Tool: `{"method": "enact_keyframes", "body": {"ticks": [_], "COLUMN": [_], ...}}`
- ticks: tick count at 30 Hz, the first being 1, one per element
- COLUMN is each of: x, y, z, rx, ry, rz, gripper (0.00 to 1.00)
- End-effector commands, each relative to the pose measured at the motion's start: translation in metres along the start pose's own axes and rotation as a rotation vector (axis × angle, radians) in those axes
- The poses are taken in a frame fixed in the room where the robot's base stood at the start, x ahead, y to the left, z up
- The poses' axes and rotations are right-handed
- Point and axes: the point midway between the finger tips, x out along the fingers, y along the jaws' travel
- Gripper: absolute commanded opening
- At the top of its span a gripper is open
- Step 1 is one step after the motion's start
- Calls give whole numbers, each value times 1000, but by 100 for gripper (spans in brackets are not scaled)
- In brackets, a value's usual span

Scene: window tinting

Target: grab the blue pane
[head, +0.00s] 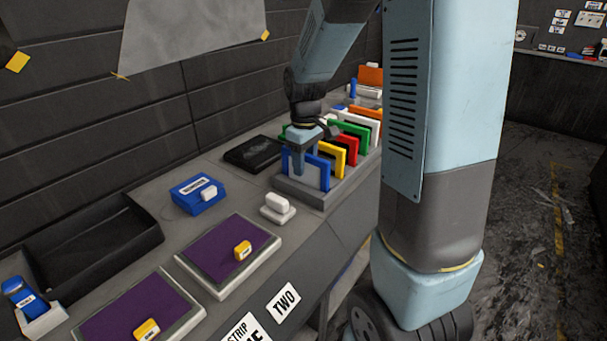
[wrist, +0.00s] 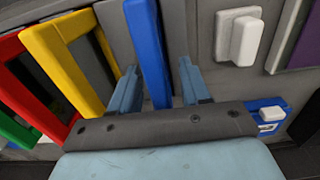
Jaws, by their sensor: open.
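The blue pane (head: 309,168) stands upright at the near end of a grey rack (head: 309,196), in front of a yellow pane (head: 344,146). In the wrist view the blue pane (wrist: 148,50) shows edge-on, with its frame running between my two fingers. My gripper (head: 305,168) is over the blue pane from above, pointing down. In the wrist view my gripper (wrist: 158,80) is open, one finger on each side of the blue pane, with gaps visible. The yellow pane (wrist: 68,60) is close beside the left finger.
Red (head: 351,149) and green panes stand behind the yellow one in the rack. A white block (head: 277,204), a blue box (head: 197,194) and purple pads (head: 228,254) lie on the bench nearby. A dark flat tray (head: 253,154) is left of the rack.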

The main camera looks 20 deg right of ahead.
Motion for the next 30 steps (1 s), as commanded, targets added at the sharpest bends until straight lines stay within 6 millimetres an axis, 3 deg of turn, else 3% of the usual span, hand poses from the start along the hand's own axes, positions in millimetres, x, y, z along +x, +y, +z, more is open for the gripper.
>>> {"method": "enact_keyframes", "body": {"ticks": [3,18,30], "x": [0,0,-1], "y": [0,0,0], "z": [0,0,0], "rx": [0,0,-1], "ry": [0,0,0], "rz": [0,0,0], "gripper": [46,0,0]}}
